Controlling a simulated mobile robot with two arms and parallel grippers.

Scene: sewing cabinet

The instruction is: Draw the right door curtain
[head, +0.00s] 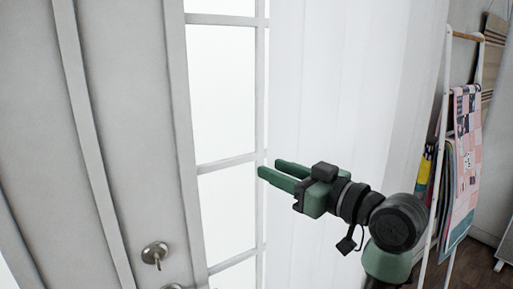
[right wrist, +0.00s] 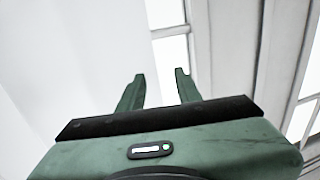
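The white curtain (head: 325,90) hangs in soft vertical folds to the right of the glazed door pane (head: 222,90) in the head view. It also fills the left of the right wrist view (right wrist: 65,60). My right gripper (head: 270,169) is in front of the curtain's left edge, its fingers pointing left toward the glass. In the right wrist view its two green fingers (right wrist: 158,78) stand apart with no cloth seen between them. Whether a finger touches the curtain I cannot tell. My left gripper is not in view.
A grey-white door panel with a round metal knob (head: 155,253) stands at the left. A white ladder rack (head: 443,150) with hanging patterned fabrics (head: 466,150) stands on the right, behind my right arm. Dark wooden floor shows at the lower right.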

